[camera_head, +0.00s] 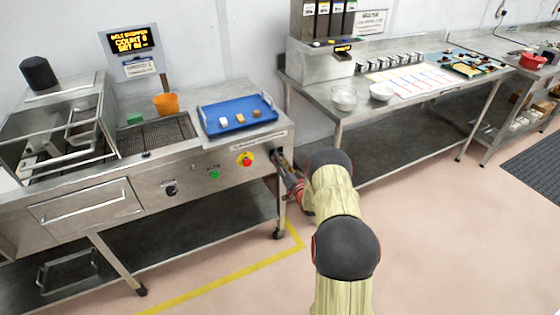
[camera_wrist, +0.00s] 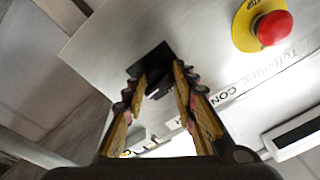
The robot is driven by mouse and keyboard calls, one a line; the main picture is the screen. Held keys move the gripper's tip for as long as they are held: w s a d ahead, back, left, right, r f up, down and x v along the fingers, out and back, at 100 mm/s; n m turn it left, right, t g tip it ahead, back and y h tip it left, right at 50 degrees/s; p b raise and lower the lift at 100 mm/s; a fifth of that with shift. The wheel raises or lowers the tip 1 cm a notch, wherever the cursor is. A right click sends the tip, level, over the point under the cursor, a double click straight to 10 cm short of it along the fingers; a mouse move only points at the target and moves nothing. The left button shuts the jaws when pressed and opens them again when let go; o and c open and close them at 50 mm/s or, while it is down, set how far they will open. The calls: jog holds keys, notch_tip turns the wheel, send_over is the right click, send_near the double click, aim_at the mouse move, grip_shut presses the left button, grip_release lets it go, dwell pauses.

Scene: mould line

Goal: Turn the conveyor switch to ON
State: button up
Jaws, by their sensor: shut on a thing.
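The conveyor switch (camera_wrist: 157,76) is a black knob on a black plate, set in the steel front panel near its right end. In the wrist view the two ridged yellow-and-black fingers of my gripper (camera_wrist: 160,84) stand on either side of the knob and grip it. The fingers hide part of the knob, and I cannot tell which way it points. In the head view my gripper (camera_head: 284,163) reaches the right end of the machine's panel, and the arm hides most of the switch there. A printed label (camera_wrist: 226,96) beside the switch shows upside down and partly covered.
A red emergency button on a yellow plate (camera_wrist: 265,25) sits close beside the switch; it also shows in the head view (camera_head: 246,159). A green button (camera_head: 214,174) and a black knob (camera_head: 171,189) are further left. A blue tray (camera_head: 208,128) stands above the panel. A steel table (camera_head: 345,103) stands right.

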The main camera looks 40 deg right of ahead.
jog(key=shift+a+f, duration=0.1)
jog(key=o, duration=1.2)
jog(key=shift+c, duration=0.2)
jog(key=v, duration=1.2)
